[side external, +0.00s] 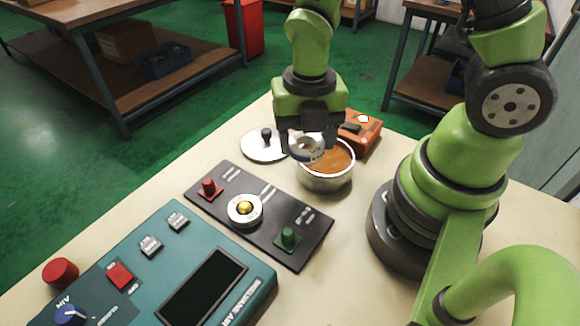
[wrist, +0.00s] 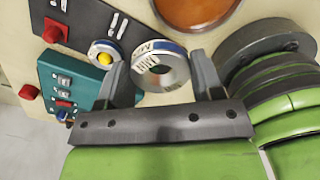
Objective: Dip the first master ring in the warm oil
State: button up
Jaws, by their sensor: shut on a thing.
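My gripper (side external: 300,138) is shut on a steel ring (side external: 310,153) with a blue-and-white marked band. The wrist view shows the ring (wrist: 178,70) between the two fingers (wrist: 160,72), tilted to that camera. In the side view the held ring overlaps the left rim of a metal bowl (side external: 325,182) of orange-brown oil (side external: 338,158). The ring looks above the rim, not in the oil; its exact height is hard to tell. In the wrist view the oil (wrist: 195,8) is at the top edge, apart from the ring.
A white lid (side external: 258,153) with a black knob lies left of the bowl. An orange box (side external: 362,130) stands behind it. A dark plate (side external: 275,222) carries red and green knobs and another ring (side external: 238,216) around a gold ball. A teal instrument (side external: 150,275) is in front.

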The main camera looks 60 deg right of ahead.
jog(key=m, duration=0.2)
send_over(324, 170)
jog(key=shift+f, duration=2.15)
jog(key=shift+f, duration=0.15)
jog(key=shift+f, duration=1.8)
jog(key=shift+f, duration=0.8)
jog(key=shift+r, duration=0.15)
dwell(2.3)
